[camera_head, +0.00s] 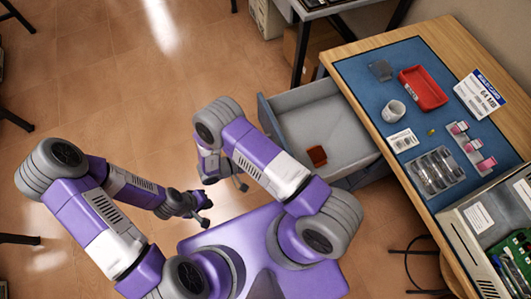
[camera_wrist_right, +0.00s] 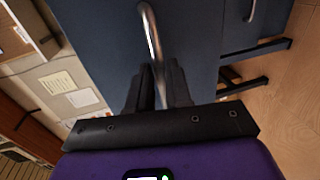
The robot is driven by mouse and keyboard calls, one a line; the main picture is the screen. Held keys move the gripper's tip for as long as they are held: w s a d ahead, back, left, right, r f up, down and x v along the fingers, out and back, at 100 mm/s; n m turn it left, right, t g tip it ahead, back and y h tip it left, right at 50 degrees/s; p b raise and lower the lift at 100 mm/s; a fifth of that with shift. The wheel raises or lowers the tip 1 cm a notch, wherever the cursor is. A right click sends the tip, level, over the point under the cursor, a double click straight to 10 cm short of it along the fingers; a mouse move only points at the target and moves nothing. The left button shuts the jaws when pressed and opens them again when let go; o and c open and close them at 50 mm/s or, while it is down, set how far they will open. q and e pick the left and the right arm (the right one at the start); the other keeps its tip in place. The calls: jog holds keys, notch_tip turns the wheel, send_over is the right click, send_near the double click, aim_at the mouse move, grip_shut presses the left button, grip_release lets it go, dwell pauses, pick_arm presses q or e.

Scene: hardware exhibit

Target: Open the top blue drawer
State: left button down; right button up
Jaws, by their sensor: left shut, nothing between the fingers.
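The blue drawer (camera_head: 264,116) under the workbench stands pulled out, its pale grey inside (camera_head: 335,122) showing in the head view. A small red-brown block (camera_head: 317,156) lies in it. In the right wrist view the dark blue drawer front (camera_wrist_right: 95,40) carries a curved metal handle (camera_wrist_right: 150,35). My right gripper (camera_wrist_right: 159,75) has its two dark fingers close on either side of this handle and looks shut on it. My right arm hides the handle in the head view. My left gripper (camera_head: 205,209) is shut and empty, above the floor left of the drawer.
An open computer case (camera_head: 480,225) stands at the front right. The tiled floor on the left is mostly clear.

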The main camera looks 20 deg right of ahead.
jog(key=shift+o, duration=1.4)
jog(key=shift+a, duration=0.15)
jog(key=b+v, duration=0.1)
jog(key=v, duration=0.6)
jog(key=shift+s+a, duration=0.15)
